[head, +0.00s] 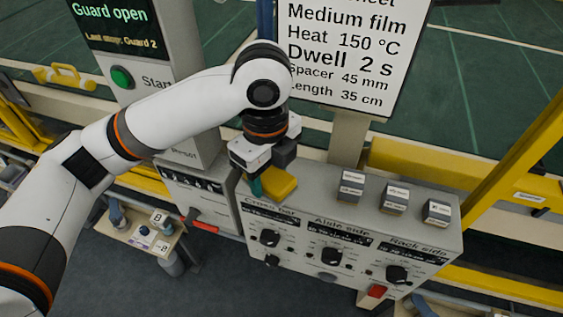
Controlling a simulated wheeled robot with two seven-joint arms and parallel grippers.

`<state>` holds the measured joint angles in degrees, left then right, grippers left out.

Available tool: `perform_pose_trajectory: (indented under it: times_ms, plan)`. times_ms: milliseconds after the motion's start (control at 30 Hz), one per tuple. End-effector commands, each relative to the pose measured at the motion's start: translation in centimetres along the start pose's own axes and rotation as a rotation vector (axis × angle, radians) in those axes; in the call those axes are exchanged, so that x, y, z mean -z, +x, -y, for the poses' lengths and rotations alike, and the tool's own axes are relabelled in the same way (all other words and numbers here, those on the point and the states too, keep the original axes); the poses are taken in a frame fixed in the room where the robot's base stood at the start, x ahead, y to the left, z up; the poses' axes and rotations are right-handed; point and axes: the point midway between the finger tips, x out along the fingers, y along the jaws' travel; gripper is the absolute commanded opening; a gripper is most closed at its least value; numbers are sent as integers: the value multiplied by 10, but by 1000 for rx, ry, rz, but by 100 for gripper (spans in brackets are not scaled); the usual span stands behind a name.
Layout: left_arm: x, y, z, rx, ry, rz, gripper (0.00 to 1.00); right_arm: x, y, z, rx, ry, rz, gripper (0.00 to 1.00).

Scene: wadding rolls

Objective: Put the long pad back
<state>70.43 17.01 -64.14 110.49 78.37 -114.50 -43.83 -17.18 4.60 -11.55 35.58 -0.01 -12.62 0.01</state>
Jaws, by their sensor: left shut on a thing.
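My left gripper (262,180) is over the left end of the top of a grey control console (320,195), pointing down. It is shut on a yellow pad (279,184), which is low over the console top. A teal piece shows at the pad's left side. I cannot tell whether the pad touches the console. Part of the pad is hidden by the gripper. My right gripper is not in view.
Several small grey blocks stand to the right on the console top, including a left one (350,187) and a right one (437,213). A sign (350,50) rises behind. A post with a screen (120,25) and green button stands left. A small table (145,232) is lower left.

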Motion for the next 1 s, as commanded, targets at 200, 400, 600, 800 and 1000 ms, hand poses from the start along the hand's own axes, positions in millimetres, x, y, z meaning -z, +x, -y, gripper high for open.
perform_pose_trajectory:
  times_ms: [200, 400, 600, 800, 1000]
  plan:
    - [21, -4, -49, 1, -4, -1, 28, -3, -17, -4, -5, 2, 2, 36]
    - [27, 16, -63, 3, 0, -1, 28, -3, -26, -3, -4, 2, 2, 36]
    - [27, 33, -64, 0, -1, -1, 28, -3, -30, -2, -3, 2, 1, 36]
    - [27, 62, -63, 2, -1, -1, 28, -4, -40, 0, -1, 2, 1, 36]
    - [28, 70, -67, -2, 0, -2, 28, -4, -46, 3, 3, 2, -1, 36]
